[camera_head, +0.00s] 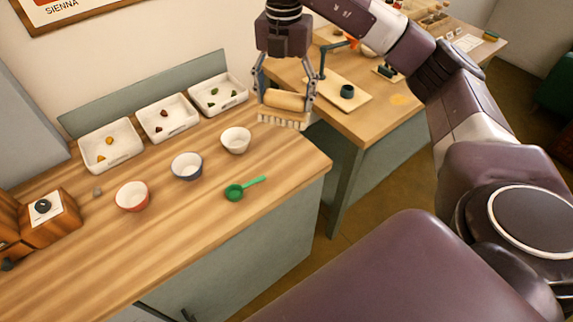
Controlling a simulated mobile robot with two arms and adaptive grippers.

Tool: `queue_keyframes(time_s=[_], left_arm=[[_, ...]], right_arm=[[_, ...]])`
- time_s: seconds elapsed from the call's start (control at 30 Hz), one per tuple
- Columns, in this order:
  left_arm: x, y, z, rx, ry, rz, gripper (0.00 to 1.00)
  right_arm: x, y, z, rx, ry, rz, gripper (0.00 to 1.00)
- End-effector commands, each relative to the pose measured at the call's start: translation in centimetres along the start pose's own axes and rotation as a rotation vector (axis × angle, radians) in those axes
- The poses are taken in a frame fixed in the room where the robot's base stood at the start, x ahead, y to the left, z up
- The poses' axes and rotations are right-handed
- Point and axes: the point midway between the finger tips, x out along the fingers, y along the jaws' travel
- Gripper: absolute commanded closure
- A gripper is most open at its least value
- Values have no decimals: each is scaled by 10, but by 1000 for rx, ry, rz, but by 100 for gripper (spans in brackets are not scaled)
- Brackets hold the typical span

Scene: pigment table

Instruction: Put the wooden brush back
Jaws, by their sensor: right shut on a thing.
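The wooden brush (285,100) has a pale, rounded wooden body and cream bristles that point down. My right gripper (284,96) comes down from above and is shut on the wooden body, with one finger at each end. The brush is upright at the far right end of the near table (215,222), by its edge. I cannot tell whether the bristles touch the tabletop. My left gripper is not in view.
Three white trays (110,145) with small pigment lumps stand along the back. Red, blue and white bowls (187,166) and a green scoop (245,188) lie in front. A second table (372,122) stands beyond a gap, with a stand and a dark cup (347,91).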

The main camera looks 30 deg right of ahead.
Motion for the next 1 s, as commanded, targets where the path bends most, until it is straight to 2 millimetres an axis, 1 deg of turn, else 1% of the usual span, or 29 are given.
queue_keyframes(time_s=[0.03, 0.1, 0.17, 0.27, 0.37, 0.57, 0.67, 0.8, 0.9, 1.0], left_arm=[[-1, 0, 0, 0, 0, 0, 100], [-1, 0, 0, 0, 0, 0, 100], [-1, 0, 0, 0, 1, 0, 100], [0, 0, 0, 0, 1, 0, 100], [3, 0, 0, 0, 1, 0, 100], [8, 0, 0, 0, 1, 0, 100], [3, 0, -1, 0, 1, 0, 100], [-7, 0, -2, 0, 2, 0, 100], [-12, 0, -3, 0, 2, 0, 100], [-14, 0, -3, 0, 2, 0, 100]], right_arm=[[-2, 0, 3, 66, 1, 1, 57], [-4, -1, 6, 140, 3, 2, 57], [-4, -1, 8, 181, 4, 2, 57], [1, -1, 8, 214, 6, 1, 57], [17, -2, 8, 218, 8, -2, 57], [57, -2, 7, 217, 9, -1, 57], [80, -2, 7, 215, 10, -4, 57], [113, -3, 7, 217, 8, -4, 57], [133, -2, 8, 216, 7, -2, 57], [146, -2, 8, 216, 5, 0, 57]])
